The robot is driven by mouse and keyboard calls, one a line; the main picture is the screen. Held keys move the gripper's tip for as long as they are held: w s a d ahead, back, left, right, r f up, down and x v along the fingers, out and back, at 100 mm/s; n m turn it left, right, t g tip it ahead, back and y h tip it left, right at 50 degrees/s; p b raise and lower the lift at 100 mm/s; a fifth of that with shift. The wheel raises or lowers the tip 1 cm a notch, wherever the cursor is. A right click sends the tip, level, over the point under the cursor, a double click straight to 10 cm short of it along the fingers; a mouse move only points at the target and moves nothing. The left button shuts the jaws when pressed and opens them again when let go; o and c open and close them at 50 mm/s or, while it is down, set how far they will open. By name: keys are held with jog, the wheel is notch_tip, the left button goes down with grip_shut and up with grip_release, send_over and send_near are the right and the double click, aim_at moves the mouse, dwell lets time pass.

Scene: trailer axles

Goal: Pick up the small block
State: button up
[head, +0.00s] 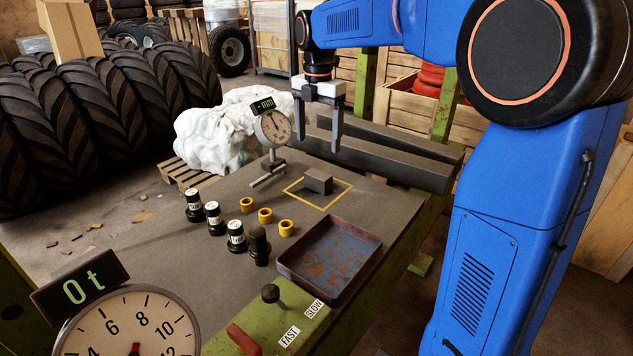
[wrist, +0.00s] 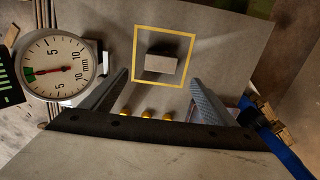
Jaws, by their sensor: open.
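The small block (head: 318,180) is a dark grey box on the grey bench top, inside a yellow square outline (head: 340,200). In the wrist view the block (wrist: 162,64) lies within the yellow outline (wrist: 137,55), ahead of the fingertips. My gripper (head: 319,145) hangs above the block, its two grey fingers pointing down, spread apart and empty. In the wrist view the fingers of my gripper (wrist: 158,82) reach in from the lower left and lower right, with the block between their lines and apart from both.
A dial gauge (head: 273,128) on a stand is left of the block. A rusty tray (head: 330,258), yellow rings (head: 265,215) and black cylinders (head: 236,236) stand in front. Dark beams (head: 395,150) lie behind. A large dial (head: 130,325) is at front left.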

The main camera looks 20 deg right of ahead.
aim_at(318, 174)
notch_tip(318, 174, down, 13)
jog(key=shift+s+f, duration=0.1)
jog(key=shift+f, duration=0.05)
dwell(0.5)
grip_shut()
jog(key=shift+r, duration=5.05)
